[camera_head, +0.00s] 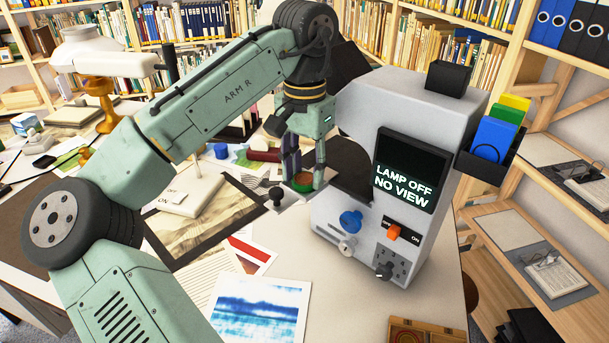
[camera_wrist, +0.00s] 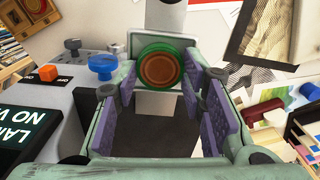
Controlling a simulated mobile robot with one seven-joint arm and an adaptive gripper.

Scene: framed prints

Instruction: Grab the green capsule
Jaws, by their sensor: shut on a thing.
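The green capsule, a round piece with a green rim and a brown-orange face, shows in the wrist view (camera_wrist: 160,68) between my fingertips. In the head view the green capsule (camera_head: 302,183) is small at the lower end of my gripper (camera_head: 304,174), partly covered by the fingers. The gripper has purple pads and points down, shut on the capsule. In the wrist view my gripper (camera_wrist: 161,82) has a finger on each side of the capsule. Whether the capsule touches the surface below is unclear.
A grey machine (camera_head: 350,125) with a screen reading "LAMP OFF NO VIEW" stands close right of my gripper. Its blue knob (camera_head: 350,221) and orange switch (camera_head: 394,231) face front. A framed print (camera_head: 205,222) and a blue print (camera_head: 258,309) lie on the table.

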